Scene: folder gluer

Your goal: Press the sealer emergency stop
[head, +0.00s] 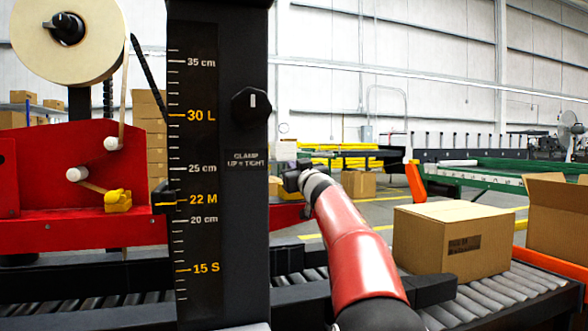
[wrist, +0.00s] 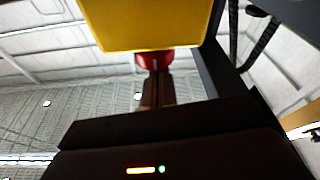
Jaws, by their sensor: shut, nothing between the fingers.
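The sealer emergency stop shows in the wrist view as a red button (wrist: 154,59) on the edge of a yellow box (wrist: 150,25). My gripper (wrist: 155,74) is shut and empty, its fingertips right in front of the red button and covering part of it. I cannot tell whether they touch it. In the head view my red arm reaches forward to the dark column, and the fingertips are hidden behind it. I cannot make out the stop button in the head view.
The dark column (head: 218,150) with a centimetre scale and a clamp knob (head: 251,104) stands close in front. The red sealer head (head: 80,190) with a tape roll (head: 68,40) is at left. A cardboard box (head: 450,240) sits on the roller conveyor (head: 500,298) at right.

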